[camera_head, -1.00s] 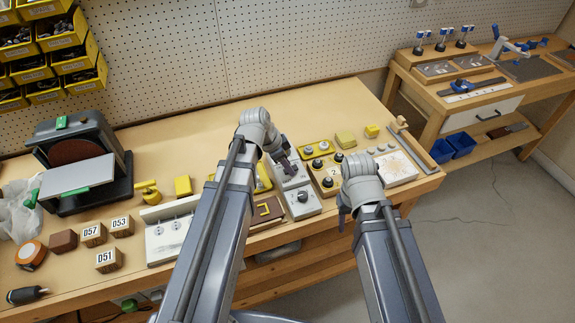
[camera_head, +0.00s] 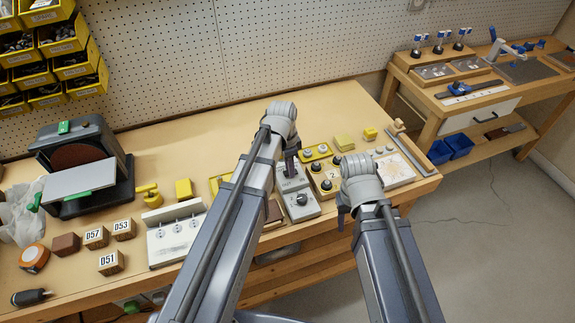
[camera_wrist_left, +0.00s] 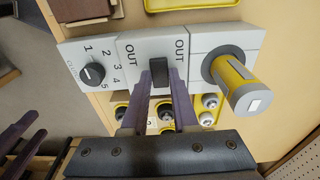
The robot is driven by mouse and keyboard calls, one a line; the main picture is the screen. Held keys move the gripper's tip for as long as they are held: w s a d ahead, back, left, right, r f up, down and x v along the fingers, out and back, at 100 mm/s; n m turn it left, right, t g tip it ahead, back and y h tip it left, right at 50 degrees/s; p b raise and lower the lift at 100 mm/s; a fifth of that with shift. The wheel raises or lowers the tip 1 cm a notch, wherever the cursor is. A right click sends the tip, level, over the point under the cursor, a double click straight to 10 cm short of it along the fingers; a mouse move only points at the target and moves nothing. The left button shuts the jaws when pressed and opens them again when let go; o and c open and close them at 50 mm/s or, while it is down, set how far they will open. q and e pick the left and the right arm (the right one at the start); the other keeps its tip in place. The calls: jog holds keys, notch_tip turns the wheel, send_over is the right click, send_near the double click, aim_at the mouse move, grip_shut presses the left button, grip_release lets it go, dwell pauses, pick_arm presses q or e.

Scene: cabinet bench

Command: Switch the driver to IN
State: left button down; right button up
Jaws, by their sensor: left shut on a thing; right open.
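The driver's control box (camera_head: 284,184) is a pale grey unit on the bench. In the left wrist view its middle panel (camera_wrist_left: 127,72) has a black switch lever (camera_wrist_left: 158,70) with the word OUT on each side of it. My left gripper (camera_head: 290,172) points down over the box. In the left wrist view its fingers (camera_wrist_left: 158,92) are shut on the black lever, one on each side. A black dial (camera_wrist_left: 93,73) marked 1 to 5 sits on the left panel, and a yellow and grey cylinder (camera_wrist_left: 233,82) stands on the right. My right gripper (camera_head: 342,218) is open and empty at the bench's front edge.
A white panel (camera_head: 176,240), numbered wooden blocks (camera_head: 111,262) and a sander (camera_head: 85,165) are to the left. The back of the bench is clear.

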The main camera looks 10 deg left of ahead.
pick_arm(q)
jog(key=shift+w+d+g+y, duration=0.1)
jog(key=shift+d+g+y, duration=0.05)
jog(key=shift+g+y, duration=0.2)
jog(key=c, duration=0.7)
grip_release()
jog(key=shift+r, duration=0.1)
notch_tip(320, 180, up, 8)
jog(key=p, duration=0.7)
jog(key=shift+f+p, duration=0.2)
jog(key=shift+p, duration=0.2)
